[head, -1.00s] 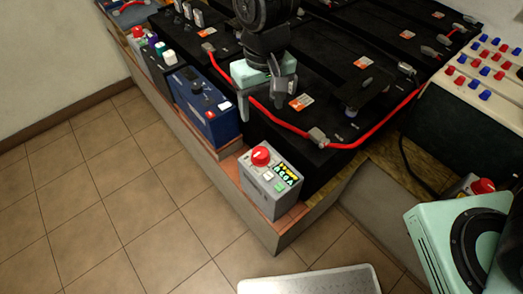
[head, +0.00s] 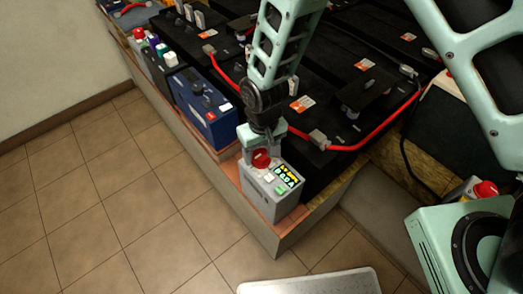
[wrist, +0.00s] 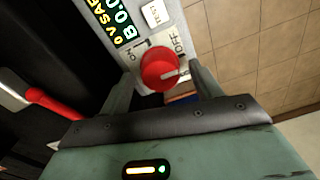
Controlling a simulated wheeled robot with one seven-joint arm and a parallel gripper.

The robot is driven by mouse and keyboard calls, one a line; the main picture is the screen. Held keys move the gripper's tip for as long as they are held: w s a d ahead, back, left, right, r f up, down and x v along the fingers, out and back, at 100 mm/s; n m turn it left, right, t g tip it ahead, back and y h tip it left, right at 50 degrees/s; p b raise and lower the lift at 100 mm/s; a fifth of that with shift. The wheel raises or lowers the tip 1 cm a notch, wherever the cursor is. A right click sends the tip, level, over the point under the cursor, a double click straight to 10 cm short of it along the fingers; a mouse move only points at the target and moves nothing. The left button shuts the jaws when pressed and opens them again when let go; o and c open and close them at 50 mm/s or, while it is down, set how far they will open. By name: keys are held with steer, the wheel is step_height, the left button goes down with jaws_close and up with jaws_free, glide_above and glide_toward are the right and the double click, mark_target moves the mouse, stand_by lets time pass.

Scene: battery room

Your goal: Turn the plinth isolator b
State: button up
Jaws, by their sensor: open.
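A grey isolator box (head: 262,205) with a round red knob (head: 261,159) on top stands at the near end of the wooden plinth. In the wrist view the gripper's two fingers (wrist: 161,72) lie either side of the knob. I cannot tell whether either finger touches it.
Large black batteries with a red cable (head: 375,140) fill the plinth to the right. Another red knob (head: 484,189) shows at the right. The tiled floor (head: 130,200) at left is clear.

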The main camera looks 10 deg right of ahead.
steer(key=shift+f, duration=0.2)
steer(key=shift+c, duration=0.3)
steer(key=c, duration=0.9)
